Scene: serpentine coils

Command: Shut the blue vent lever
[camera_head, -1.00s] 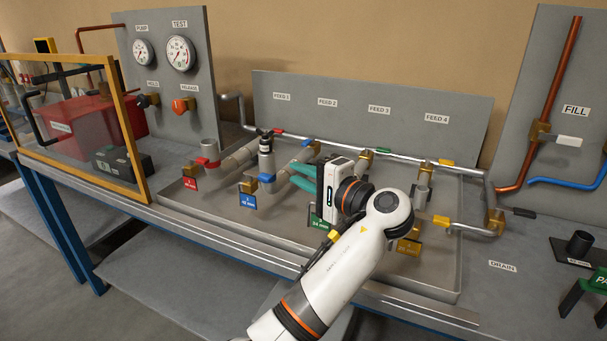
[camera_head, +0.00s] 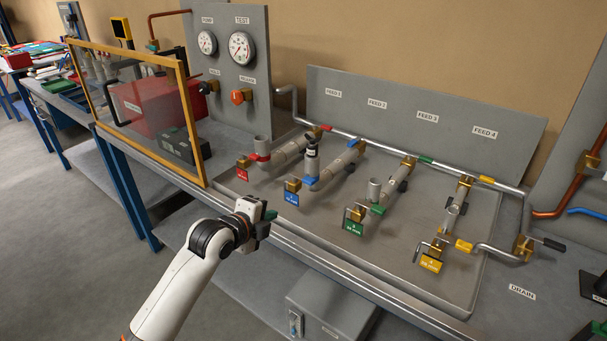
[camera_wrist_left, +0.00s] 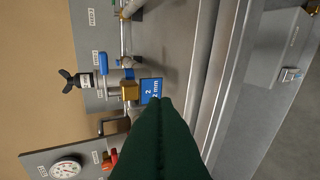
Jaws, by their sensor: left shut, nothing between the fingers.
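The blue line in the tray has a blue tag (camera_head: 291,199) marked 2, a brass valve (camera_head: 293,184), and an upright stub with a black cap (camera_head: 312,145) and a blue collar (camera_head: 311,181). A blue handle (camera_head: 352,143) shows farther back on this line. In the left wrist view a blue lever (camera_wrist_left: 103,63) lies beside the black-capped stub, and the blue tag (camera_wrist_left: 150,90) is just past my fingertips. Which blue part is the vent lever is not labelled. My left gripper (camera_head: 268,215) is shut and empty, in front of the tray edge, apart from the valves. My right gripper is out of view.
The grey tray (camera_head: 400,283) also holds red, green and yellow lines. An orange-framed clear screen (camera_head: 190,125) stands left of it. A gauge panel (camera_head: 240,85) stands behind. A grey box (camera_head: 332,300) sits below the bench edge. The space before the bench is open.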

